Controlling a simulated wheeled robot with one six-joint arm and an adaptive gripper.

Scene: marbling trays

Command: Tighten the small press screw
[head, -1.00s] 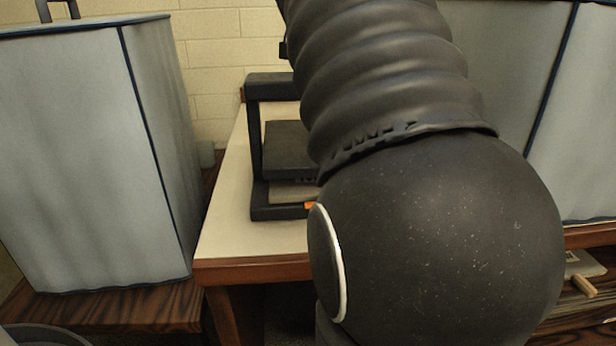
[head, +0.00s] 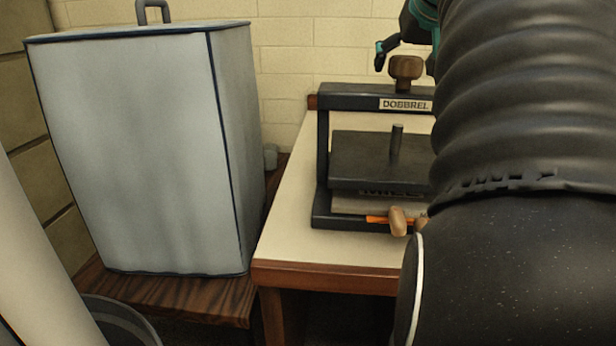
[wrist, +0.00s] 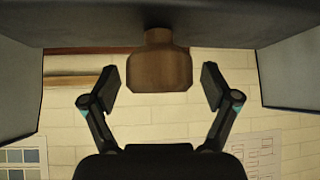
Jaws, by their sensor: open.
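My gripper (wrist: 161,85) is open, with one finger on each side of the knob (wrist: 160,70) in the wrist view and a gap on both sides. In the head view one dark finger with a teal joint shows left of the knob; my arm hides the press's right part.
A tall grey-blue box (head: 130,150) with a top handle stands left on a dark wood surface. A grey bin (head: 120,318) is at lower left. Wooden handles (head: 398,221) and an orange strip lie at the press's front. The cream tabletop (head: 290,225) left of the press is bare.

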